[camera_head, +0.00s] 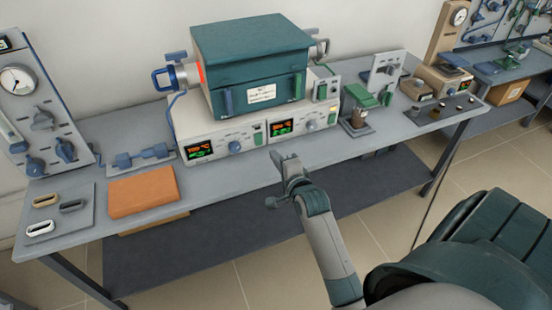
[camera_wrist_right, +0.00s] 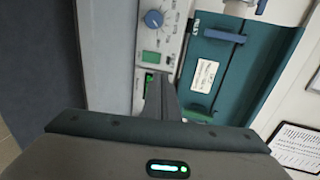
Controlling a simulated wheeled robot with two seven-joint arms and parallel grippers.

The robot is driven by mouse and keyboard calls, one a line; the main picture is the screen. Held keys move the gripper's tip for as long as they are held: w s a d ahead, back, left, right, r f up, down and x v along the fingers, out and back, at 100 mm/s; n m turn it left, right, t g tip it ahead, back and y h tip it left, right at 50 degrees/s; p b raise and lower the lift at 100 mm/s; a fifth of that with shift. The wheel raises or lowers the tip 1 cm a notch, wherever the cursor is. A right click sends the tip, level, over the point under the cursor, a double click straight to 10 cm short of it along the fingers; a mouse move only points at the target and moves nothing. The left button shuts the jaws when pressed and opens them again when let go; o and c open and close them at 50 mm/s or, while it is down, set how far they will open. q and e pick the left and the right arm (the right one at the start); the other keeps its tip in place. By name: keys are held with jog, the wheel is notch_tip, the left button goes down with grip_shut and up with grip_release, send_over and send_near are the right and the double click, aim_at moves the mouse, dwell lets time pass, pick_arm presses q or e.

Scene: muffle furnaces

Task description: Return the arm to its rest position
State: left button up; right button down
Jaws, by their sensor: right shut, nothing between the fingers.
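My right gripper (camera_head: 283,170) is in front of the furnace's control panel in the head view, over the front part of the bench. Its fingers are shut and hold nothing. In the right wrist view its fingers (camera_wrist_right: 162,98) point toward the furnace front. The muffle furnace (camera_head: 250,60) is a teal box with a label, on a pale base with two lit displays. It also shows in the right wrist view (camera_wrist_right: 232,60), turned on its side. The gripper appears apart from the panel. My left gripper is out of view.
The grey bench (camera_head: 240,180) carries an orange block (camera_head: 143,191) at the left and a tray with several handles (camera_head: 60,213). A gauge panel (camera_head: 40,100) stands at far left. A green-topped device (camera_head: 361,97) stands right of the furnace. Floor in front is clear.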

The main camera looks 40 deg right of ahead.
dwell(0.6)
jog(key=s+a+f+n+g+y, duration=0.2)
jog(key=s+a+f+n+g, duration=0.1)
jog(key=s+a+f+n, duration=0.25)
jog(key=s+a+f+n+g+y, duration=0.1)
jog(key=s+a+f+n+g, duration=0.15)
jog(key=s+a+n, duration=0.4)
jog(key=s+a+f+n+g, duration=0.1)
jog(key=s+a+n+g, duration=0.3)
jog(key=s, duration=0.7)
jog(key=s+a+f+n+g, duration=0.1)
jog(key=s+f+n+g, duration=0.1)
jog(key=s+n, duration=0.7)
jog(key=s+f+m+g, duration=0.1)
jog(key=s+f, duration=0.1)
jog(key=f, duration=1.3)
jog(key=s+f+m, duration=0.1)
jog(key=s+f, duration=0.1)
jog(key=f, duration=1.3)
jog(key=s+d+f+g, duration=0.1)
jog(key=s+d+f, duration=0.2)
jog(key=s+f, duration=1.2)
jog(key=shift+s+f, duration=0.4)
jog(key=shift+s, duration=0.85)
